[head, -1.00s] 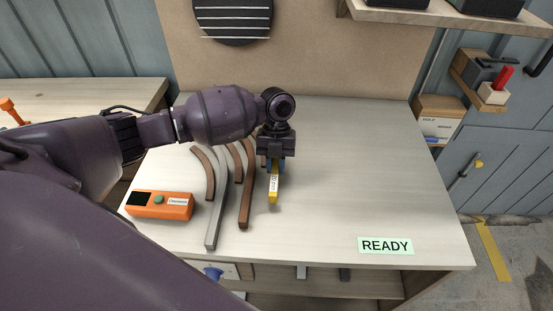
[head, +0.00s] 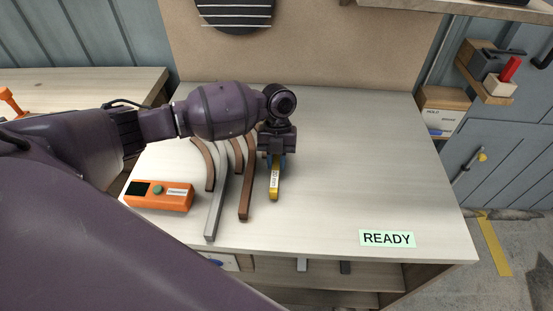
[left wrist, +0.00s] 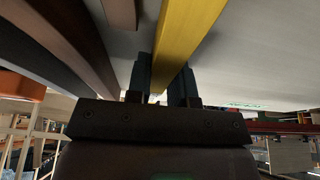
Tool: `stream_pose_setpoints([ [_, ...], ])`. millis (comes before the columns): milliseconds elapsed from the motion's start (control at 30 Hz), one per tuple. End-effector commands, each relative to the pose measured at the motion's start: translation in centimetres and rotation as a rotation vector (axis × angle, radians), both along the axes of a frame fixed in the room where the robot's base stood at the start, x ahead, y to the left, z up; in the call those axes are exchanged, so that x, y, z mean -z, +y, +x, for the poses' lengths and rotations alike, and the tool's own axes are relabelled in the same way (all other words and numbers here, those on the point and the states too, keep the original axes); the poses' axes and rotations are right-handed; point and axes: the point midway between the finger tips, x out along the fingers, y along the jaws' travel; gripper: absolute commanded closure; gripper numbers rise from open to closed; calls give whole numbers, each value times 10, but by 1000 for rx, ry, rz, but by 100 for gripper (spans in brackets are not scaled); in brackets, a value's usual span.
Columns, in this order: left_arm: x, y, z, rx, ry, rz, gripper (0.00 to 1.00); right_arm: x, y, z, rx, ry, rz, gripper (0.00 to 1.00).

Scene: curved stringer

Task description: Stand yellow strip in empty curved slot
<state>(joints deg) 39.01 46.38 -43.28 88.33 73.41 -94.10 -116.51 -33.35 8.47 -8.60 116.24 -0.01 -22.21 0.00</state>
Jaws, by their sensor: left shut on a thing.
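My left gripper (head: 276,160) is shut on the yellow strip (head: 274,183), which has a white label. The strip points toward the front of the table, just right of the rightmost long brown curved strip (head: 247,190). In the left wrist view the yellow strip (left wrist: 188,35) runs between the fingers (left wrist: 162,85). A grey curved strip (head: 216,200) and more brown curved strips (head: 203,165) lie to the left, with gaps between them. The arm hides their far ends, and I cannot tell which gap is the empty slot. My right gripper is not in view.
An orange device (head: 158,197) with a dark screen lies left of the strips. A green READY card (head: 387,239) lies at the front right. The right side of the pale tabletop (head: 365,160) is clear. A brown board (head: 330,50) rises behind the table.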

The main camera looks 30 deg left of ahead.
Motion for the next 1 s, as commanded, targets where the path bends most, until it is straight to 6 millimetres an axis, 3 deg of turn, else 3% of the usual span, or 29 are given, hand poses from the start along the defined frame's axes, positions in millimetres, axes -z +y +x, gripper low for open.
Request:
stream_pose_setpoints([
  [33, 1, 0, 0, 0, -1, 0, 100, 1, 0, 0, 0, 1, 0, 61],
  [67, 0, 0, 0, 0, -1, 0, 76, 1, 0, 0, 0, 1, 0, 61],
  [233, 0, 0, 0, 0, -1, 0, 50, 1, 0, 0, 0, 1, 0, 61],
  [633, -5, 1, 2, 0, -2, 0, 49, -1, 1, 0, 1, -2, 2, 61],
  [1000, -65, 10, 21, 1, -5, 1, 49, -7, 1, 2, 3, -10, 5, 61],
])
